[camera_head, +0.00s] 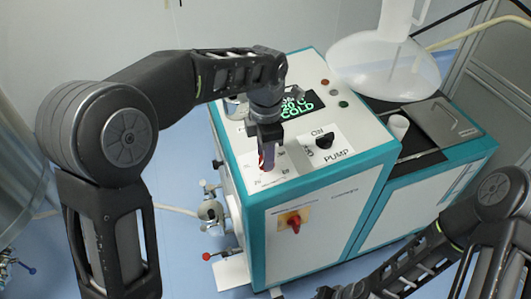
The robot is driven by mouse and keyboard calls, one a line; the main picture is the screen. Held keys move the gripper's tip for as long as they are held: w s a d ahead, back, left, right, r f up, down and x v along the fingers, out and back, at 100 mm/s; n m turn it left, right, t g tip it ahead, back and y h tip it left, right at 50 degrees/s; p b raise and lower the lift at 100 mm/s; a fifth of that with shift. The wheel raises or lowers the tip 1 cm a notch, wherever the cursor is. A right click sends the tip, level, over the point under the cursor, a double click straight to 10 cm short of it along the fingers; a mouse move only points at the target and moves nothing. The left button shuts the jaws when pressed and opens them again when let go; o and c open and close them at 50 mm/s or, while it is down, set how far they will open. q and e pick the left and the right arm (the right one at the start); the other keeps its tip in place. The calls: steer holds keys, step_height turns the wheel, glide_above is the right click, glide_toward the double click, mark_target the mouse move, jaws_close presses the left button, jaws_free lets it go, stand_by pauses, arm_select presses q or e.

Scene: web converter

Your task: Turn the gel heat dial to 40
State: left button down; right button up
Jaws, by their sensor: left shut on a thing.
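My left gripper (267,155) points down over the top panel of the white and teal machine (320,205). It is shut on the gel heat dial, which is mostly hidden behind the fingers; a little red shows between them. Scale numbers are printed on the panel around the dial, too small to read surely. A display (295,105) behind the gripper shows green text ending in "COLD", partly covered by my left arm. My right arm is at the lower right; its gripper fingers cannot be made out.
A black pump knob (325,140) sits just right of the left gripper, marked ON and PUMP. A red switch (294,222) is on the front face. A white cup (399,124) and a large translucent vessel (385,65) stand at the right. Valves (211,210) stick out at the left side.

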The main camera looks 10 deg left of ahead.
arm_select(q)
steer(key=m, duration=0.2)
steer(key=shift+m+t, duration=0.3)
steer(key=shift+m, duration=0.1)
steer(key=m+b, duration=0.1)
steer(key=m, duration=0.2)
steer(key=shift+s+m+t, duration=0.1)
steer(key=shift+m+t, duration=0.2)
steer(key=m+t+b, duration=0.1)
steer(key=m+b, duration=0.1)
steer(key=m, duration=0.5)
steer(key=shift+s, duration=0.1)
steer(key=m+b, duration=0.1)
steer(key=m, duration=0.2)
steer(key=shift+m+h, duration=0.3)
steer(key=shift+m, duration=0.1)
steer(key=m, duration=0.2)
steer(key=shift+a+m, duration=0.1)
steer(key=shift+m, duration=0.2)
steer(key=m+h, duration=0.1)
steer(key=m, duration=0.5)
steer(key=shift+a+t+b, duration=0.1)
steer(key=shift+t+b, duration=0.2)
steer(key=shift+b, duration=0.05)
steer(key=shift+m, duration=0.3)
